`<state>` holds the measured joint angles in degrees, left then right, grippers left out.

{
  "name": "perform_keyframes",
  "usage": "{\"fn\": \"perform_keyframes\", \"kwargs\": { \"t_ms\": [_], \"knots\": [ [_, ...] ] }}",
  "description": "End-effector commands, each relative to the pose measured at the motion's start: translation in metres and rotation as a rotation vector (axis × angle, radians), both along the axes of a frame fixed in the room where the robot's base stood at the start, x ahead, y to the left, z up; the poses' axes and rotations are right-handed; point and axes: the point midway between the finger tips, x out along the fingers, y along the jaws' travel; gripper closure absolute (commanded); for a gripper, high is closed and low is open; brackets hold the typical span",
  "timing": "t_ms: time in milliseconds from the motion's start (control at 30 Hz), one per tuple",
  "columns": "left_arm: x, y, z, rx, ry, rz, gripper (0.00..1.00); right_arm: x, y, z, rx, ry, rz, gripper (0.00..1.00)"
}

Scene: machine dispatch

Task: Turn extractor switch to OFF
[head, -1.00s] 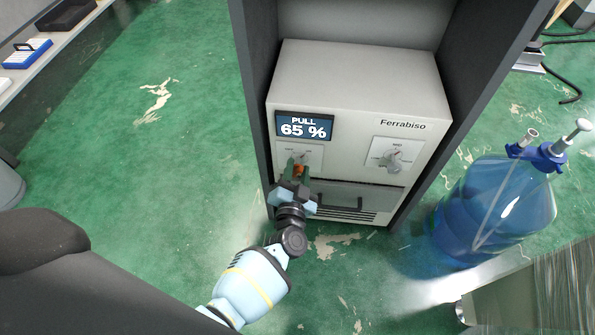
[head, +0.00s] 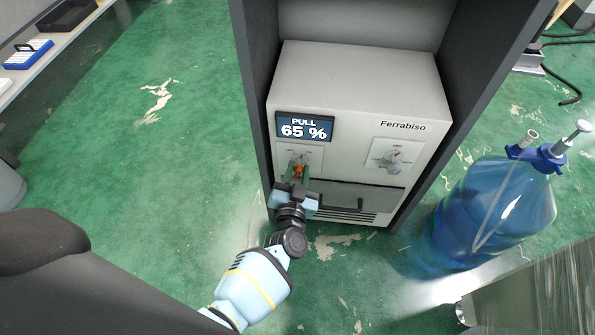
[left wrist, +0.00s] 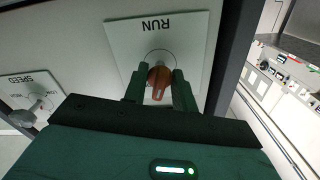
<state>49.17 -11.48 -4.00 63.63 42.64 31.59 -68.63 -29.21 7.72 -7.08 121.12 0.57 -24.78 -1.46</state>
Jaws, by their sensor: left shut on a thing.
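The extractor (head: 355,80) is a pale grey box marked Ferrabiso, set in a dark frame, and its display (head: 304,127) reads PULL 65 %. Below the display, an orange-red switch knob (head: 298,169) sits on a white plate. In the left wrist view the knob (left wrist: 159,82) is on the plate labelled RUN (left wrist: 155,25), which appears upside down. My left gripper (head: 300,175) is shut on this knob, with one green finger on each side of it. The fingers partly hide the knob and its plate in the head view. My right gripper is out of view.
A grey SPEED knob (head: 392,159) is on the right plate; it also shows in the left wrist view (left wrist: 38,108). A blue bottle with a pump (head: 495,212) stands right. Green floor is open on the left.

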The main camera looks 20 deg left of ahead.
Motion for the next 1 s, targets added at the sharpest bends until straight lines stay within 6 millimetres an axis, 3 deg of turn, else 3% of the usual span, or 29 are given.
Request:
{"fn": "perform_keyframes", "kwargs": {
  "t_ms": [433,1000],
  "knots": [
    [-0.001,0.0,-0.002,-0.407,-0.114,0.001,0.96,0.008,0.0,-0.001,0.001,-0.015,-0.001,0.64],
    [-0.001,-0.001,-0.003,-0.824,-0.232,0.001,0.96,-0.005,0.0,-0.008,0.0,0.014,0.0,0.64]
  ]
}}
